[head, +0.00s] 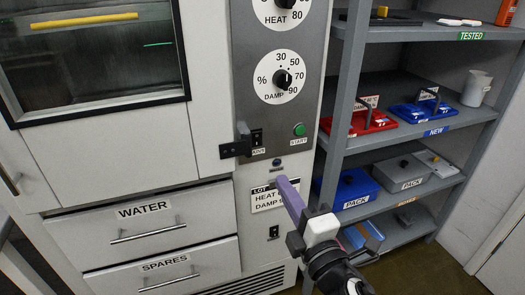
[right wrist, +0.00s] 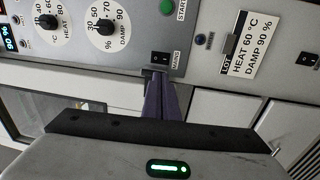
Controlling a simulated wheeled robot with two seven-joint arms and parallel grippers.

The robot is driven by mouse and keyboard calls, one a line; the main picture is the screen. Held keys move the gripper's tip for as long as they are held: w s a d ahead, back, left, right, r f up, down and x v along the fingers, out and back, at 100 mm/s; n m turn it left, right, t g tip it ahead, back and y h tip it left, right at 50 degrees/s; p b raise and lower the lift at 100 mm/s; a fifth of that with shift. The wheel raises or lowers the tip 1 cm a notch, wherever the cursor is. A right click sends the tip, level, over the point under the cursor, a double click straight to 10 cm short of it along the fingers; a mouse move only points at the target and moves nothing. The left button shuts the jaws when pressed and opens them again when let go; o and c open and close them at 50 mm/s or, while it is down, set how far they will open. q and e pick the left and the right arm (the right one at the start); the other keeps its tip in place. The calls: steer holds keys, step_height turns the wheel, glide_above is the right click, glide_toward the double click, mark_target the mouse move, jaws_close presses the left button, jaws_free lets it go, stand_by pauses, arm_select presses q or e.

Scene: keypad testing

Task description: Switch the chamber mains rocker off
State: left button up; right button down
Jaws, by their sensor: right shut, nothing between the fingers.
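The chamber mains rocker (head: 257,136) is a small black switch on the grey control panel, with a MAINS label under it. It also shows in the right wrist view (right wrist: 160,57), just beyond my fingertips. Which way it is pressed is too small to tell. My right gripper (head: 282,182) is shut and empty, its purple fingers pointing toward the chamber front, below and right of the rocker in the head view. In the right wrist view the fingertips (right wrist: 158,76) appear just short of the rocker; contact cannot be told. My left gripper is not in view.
A dark door latch (head: 238,142) juts out left of the rocker. A green START button (head: 299,130) is to its right, the DAMP dial (head: 282,80) above. A lot card (head: 266,198) and a second black rocker (head: 274,231) are below. A grey shelf unit (head: 400,140) stands right.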

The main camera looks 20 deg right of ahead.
steer(key=shift+r, duration=0.45)
steer(key=p, duration=0.1)
glide_toward(258, 136)
steer(key=w, duration=0.6)
steer(key=shift+w+a+r, duration=0.1)
steer(key=shift+w+r, duration=0.1)
steer(key=shift+r, duration=0.1)
